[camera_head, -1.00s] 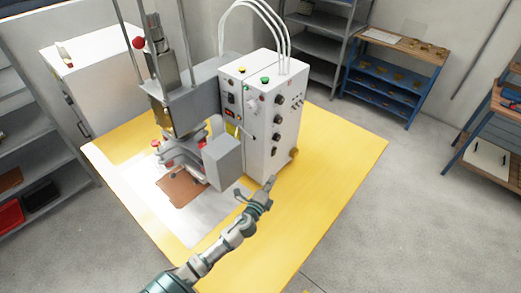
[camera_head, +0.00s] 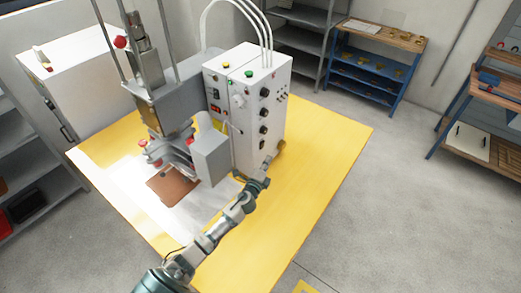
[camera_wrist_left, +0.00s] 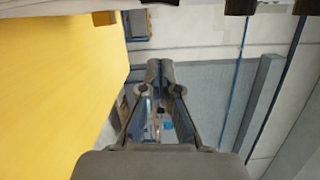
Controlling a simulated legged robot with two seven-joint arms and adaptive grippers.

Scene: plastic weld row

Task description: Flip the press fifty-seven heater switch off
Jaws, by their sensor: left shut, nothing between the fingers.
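The press (camera_head: 165,105) stands on the yellow table with a white control box (camera_head: 258,125) at its right. A red switch (camera_head: 215,108) shows on the box's front face; several black knobs (camera_head: 264,115) run down its right side. I cannot read which control is the heater switch. My left gripper (camera_head: 269,161) is beside the lower right side of the box, below the knobs. Its fingers are shut and empty in the left wrist view (camera_wrist_left: 160,66). Dark knobs (camera_wrist_left: 240,6) show at that view's top edge, apart from the fingertips. My right gripper is not in view.
The yellow table (camera_head: 322,135) is clear to the right of the box. A brown pad (camera_head: 172,187) lies under the press. White hoses rise from the box top. Shelves (camera_head: 300,40) and a blue workbench (camera_head: 375,65) stand behind, away from the table.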

